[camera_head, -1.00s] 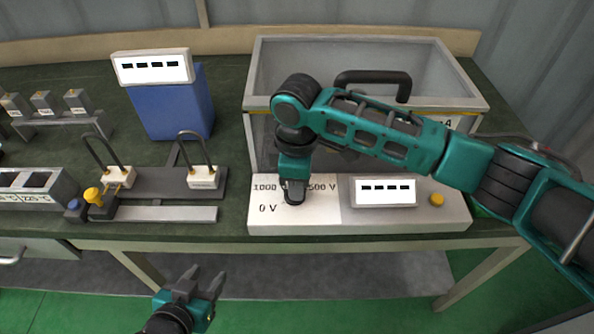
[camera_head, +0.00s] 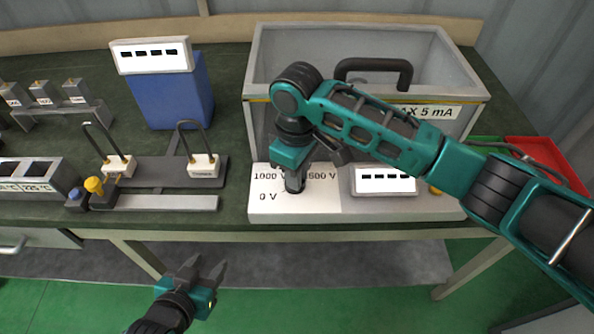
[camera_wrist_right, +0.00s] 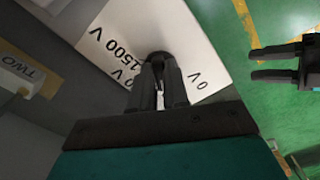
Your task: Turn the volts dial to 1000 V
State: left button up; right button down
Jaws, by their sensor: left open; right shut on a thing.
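The volts dial is a dark knob (camera_wrist_right: 158,58) on the white panel (camera_head: 325,208) at the front of the glass-walled box. The panel reads 1000 V at upper left, 500 V or 1500 V at upper right, partly covered, and 0 V at lower left. My right gripper (camera_head: 294,188) points down on the dial and is shut on it; its fingers (camera_wrist_right: 160,85) also show in the right wrist view. The dial's pointer is hidden, so its setting cannot be read. My left gripper (camera_head: 203,268) is open and empty in front of the table, low in the picture.
The box (camera_head: 258,75) has a black handle (camera_head: 375,68). A small display (camera_head: 385,181) is right of the dial. A blue unit with a display (camera_head: 172,95) and a stand with looped weights (camera_head: 150,180) stand left. A red tray (camera_head: 530,152) lies behind my right arm.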

jog(key=c, duration=1.1)
grip_release()
jog(key=shift+r, duration=0.1)
notch_tip(320, 180, up, 13)
jog(key=shift+f, duration=0.1)
jog(key=shift+f, duration=0.1)
